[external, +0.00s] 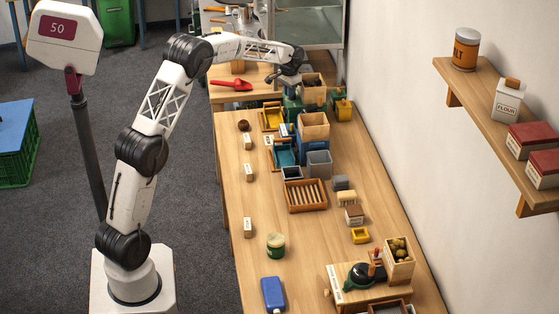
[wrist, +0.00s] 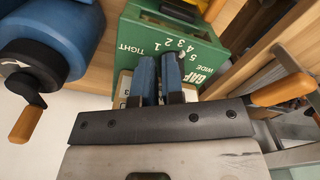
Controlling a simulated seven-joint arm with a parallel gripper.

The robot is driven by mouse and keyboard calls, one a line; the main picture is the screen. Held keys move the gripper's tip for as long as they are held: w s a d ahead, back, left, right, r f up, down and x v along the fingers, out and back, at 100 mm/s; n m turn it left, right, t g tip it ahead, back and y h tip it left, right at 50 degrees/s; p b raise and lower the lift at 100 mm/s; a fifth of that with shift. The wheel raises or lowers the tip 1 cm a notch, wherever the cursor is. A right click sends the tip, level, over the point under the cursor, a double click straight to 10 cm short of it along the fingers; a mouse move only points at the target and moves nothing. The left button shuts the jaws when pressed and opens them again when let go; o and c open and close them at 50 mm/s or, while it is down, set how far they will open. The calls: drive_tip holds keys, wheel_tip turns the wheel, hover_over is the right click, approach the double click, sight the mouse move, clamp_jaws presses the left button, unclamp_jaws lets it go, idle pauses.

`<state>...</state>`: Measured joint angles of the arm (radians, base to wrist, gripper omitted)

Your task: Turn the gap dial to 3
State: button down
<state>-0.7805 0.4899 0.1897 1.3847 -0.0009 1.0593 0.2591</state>
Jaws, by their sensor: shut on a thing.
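The green machine (wrist: 138,28) fills the upper middle of the wrist view. Its face carries a scale running from TIGHT through 1 to 5 to WIDE, with the word GAP. My gripper (wrist: 159,65) has its two blue fingers close together over this face, shut on the gap dial. The fingers hide the dial and its pointer, so I cannot tell its setting. In the external view, my gripper (external: 290,80) is at the far end of the bench, over the green machine (external: 292,107).
A blue drum with an orange-handled crank (wrist: 27,123) is at the left of the wrist view. Another orange handle (wrist: 283,89) is at the right. In the external view, trays and boxes crowd the bench (external: 260,205) near the machine. A red scoop (external: 232,85) lies beyond.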

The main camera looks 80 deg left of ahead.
drive_tip(key=shift+s+d+f, duration=0.2)
drive_tip(key=shift+f, duration=0.4)
drive_tip(key=shift+s+d+f, duration=0.15)
drive_tip(key=shift+s+f, duration=0.05)
drive_tip(key=shift+f, duration=0.4)
drive_tip(key=shift+a+r, duration=0.15)
drive_tip(key=shift+r, duration=0.6)
drive_tip(key=shift+w+r, duration=0.1)
drive_tip(key=shift+r, duration=2.85)
drive_tip(key=shift+a, duration=0.15)
drive_tip(key=shift+a+r, duration=0.5)
drive_tip(key=shift+a, duration=0.2)
drive_tip(key=shift+f, duration=0.15)
